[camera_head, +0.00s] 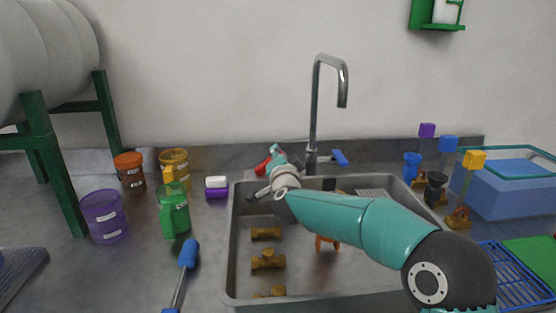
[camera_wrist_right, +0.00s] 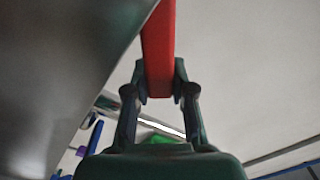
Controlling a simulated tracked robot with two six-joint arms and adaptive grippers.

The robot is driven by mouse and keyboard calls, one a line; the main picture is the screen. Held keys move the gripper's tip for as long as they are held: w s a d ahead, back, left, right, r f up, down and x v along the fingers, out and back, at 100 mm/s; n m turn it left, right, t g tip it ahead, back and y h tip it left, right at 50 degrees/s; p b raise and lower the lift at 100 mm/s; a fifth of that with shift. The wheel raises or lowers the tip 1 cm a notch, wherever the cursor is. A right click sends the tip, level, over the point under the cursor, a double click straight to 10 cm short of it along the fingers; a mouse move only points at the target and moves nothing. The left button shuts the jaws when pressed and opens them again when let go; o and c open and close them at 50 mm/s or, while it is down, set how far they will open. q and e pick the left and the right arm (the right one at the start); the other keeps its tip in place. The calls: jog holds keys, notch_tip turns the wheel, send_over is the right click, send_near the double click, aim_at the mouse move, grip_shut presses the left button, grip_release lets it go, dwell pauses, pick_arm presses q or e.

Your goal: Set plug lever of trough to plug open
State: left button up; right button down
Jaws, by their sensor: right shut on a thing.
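The red plug lever (camera_head: 263,165) is at the back left edge of the metal sink trough (camera_head: 233,250). In the right wrist view the lever (camera_wrist_right: 158,40) is a long flat red bar, with its end between the two fingers of my right gripper (camera_wrist_right: 160,90). The gripper is shut on it. In the head view my right arm reaches across the trough, and its wrist hides the fingers and part of the lever. The plug itself cannot be made out. My left gripper is not in view.
A tall faucet (camera_head: 314,110) with a blue handle (camera_head: 340,157) stands behind the trough. Brass fittings (camera_head: 268,260) lie in it. A blue tank (camera_head: 510,190) stands right.

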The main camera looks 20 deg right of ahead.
jog(key=shift+d+f, duration=0.1)
jog(key=shift+f, duration=0.05)
jog(key=c, duration=1)
grip_release()
jog(key=shift+o, duration=0.2)
jog(key=shift+s, duration=0.1)
jog(key=shift+s, duration=0.25)
jog(key=v, duration=1.1)
jog(key=shift+s, duration=0.15)
